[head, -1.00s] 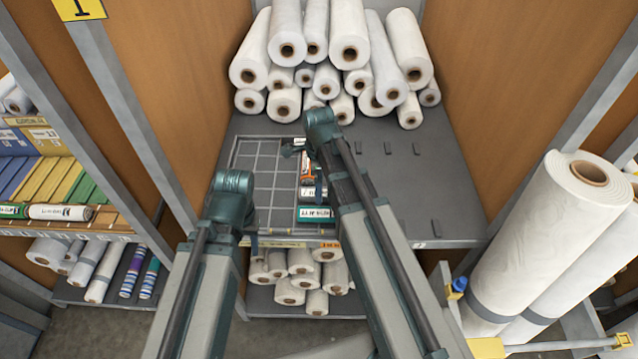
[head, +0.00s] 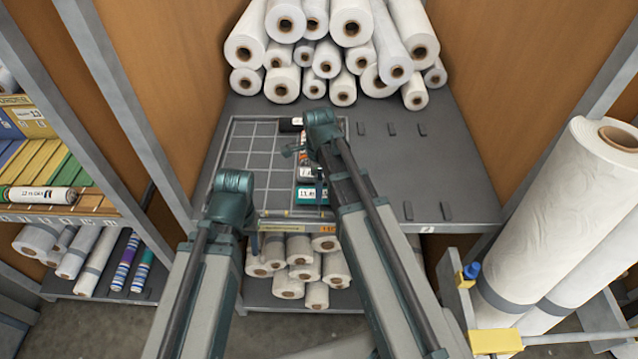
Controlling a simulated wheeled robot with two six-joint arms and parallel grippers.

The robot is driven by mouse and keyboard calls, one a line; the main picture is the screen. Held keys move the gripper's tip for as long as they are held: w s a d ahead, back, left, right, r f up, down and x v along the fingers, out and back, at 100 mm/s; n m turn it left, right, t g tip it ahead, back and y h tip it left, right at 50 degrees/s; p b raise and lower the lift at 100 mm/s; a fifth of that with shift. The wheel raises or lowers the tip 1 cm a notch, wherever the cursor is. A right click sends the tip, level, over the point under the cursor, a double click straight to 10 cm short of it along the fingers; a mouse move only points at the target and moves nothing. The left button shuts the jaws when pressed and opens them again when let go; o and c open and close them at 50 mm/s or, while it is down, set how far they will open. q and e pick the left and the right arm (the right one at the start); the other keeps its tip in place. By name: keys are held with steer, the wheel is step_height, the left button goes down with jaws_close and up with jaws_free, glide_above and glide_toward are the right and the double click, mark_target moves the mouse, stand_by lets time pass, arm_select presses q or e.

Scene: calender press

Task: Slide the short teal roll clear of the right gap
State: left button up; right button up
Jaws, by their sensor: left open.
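A short teal roll (head: 312,196) with a white label lies across the front right part of a gridded tray (head: 243,150). My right arm partly covers its right end. Darker rolls with white labels (head: 305,174) lie just behind it, and which gap is the right one cannot be told. My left gripper (head: 254,243) is small in view, hanging below its wrist at the shelf's front edge, left of and in front of the teal roll; it is open and apart from it. My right gripper (head: 290,151) shows only in part, over the tray behind the teal roll; its jaws are unclear.
White rolls (head: 335,60) are stacked at the back of the grey shelf (head: 385,165). More white rolls (head: 300,262) lie on the level below. Tall wrapped rolls (head: 560,220) stand at the right. The tray's left squares and the shelf's right part are mostly bare.

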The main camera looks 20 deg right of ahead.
mark_target(301, 190)
step_height(301, 190, down, 4)
steer(key=b, duration=0.3)
arm_select(q)
step_height(301, 190, down, 4)
steer(key=shift+f, duration=0.1)
arm_select(e)
steer(key=c, duration=1.5)
steer(key=shift+w+a, duration=0.25)
steer(key=shift+a, duration=0.55)
steer(key=shift+w+a, duration=0.2)
steer(key=shift+a, duration=0.6)
steer(key=shift+w+a, duration=0.25)
steer(key=shift+a, duration=0.55)
steer(key=shift+w+a, duration=0.25)
steer(key=shift+a, duration=0.55)
steer(key=shift+w+a, duration=0.2)
steer(key=shift+a, duration=0.65)
steer(key=shift+w+a, duration=0.25)
steer(key=shift+a, duration=0.55)
steer(key=shift+a, duration=0.1)
steer(key=shift+w+a, duration=0.2)
steer(key=shift+a, duration=0.5)
steer(key=shift+w+a, duration=0.2)
steer(key=shift+a, duration=0.45)
